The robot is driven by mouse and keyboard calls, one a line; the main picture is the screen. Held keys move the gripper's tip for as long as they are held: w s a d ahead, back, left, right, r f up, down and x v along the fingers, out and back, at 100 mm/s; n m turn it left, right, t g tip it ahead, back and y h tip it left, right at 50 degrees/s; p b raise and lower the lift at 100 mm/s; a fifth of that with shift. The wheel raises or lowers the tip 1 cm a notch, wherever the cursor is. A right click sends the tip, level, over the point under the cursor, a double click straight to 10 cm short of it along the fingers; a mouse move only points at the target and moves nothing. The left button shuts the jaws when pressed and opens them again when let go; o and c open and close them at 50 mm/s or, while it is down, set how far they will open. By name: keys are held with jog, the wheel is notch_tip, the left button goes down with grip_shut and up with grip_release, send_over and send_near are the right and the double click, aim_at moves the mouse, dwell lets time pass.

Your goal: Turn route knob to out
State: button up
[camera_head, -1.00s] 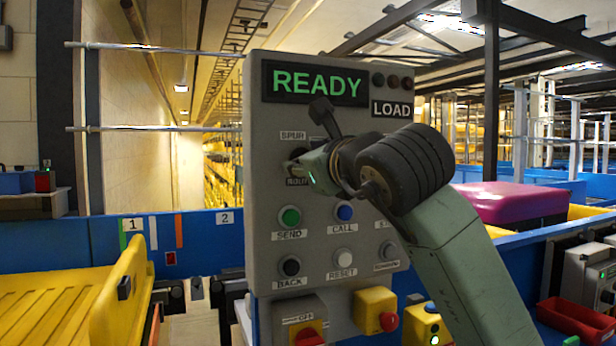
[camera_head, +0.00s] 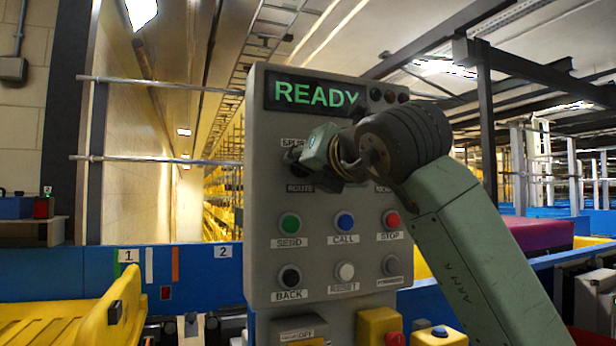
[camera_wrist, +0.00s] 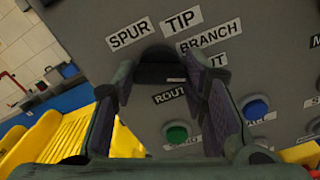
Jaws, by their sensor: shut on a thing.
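The grey control panel (camera_head: 325,205) faces me with a green READY display at its top. The route knob (camera_wrist: 160,70) is dark and sits between the two fingers of my gripper (camera_wrist: 160,82) in the wrist view. The labels SPUR, TIP, BRANCH and a partly covered one ending in UT fan around it. The ROUTE label (camera_wrist: 172,94) lies beside the knob, partly behind a finger. My gripper (camera_head: 308,156) is shut on the knob, at the panel's upper left in the head view. I cannot tell which label the knob points at.
Below the knob are the green SEND button (camera_head: 290,223), blue CALL button (camera_head: 345,222) and red STOP button (camera_head: 391,219). A yellow tray (camera_head: 75,318) stands at the lower left. A magenta load (camera_head: 540,234) lies behind my arm at the right.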

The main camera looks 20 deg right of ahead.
jog(key=shift+m+b, duration=0.3)
jog(key=shift+m, duration=0.3)
jog(key=o, duration=1.2)
jog(key=shift+c, duration=0.2)
jog(key=shift+s, duration=0.1)
jog(key=s, duration=1.2)
jog(key=shift+d, duration=0.25)
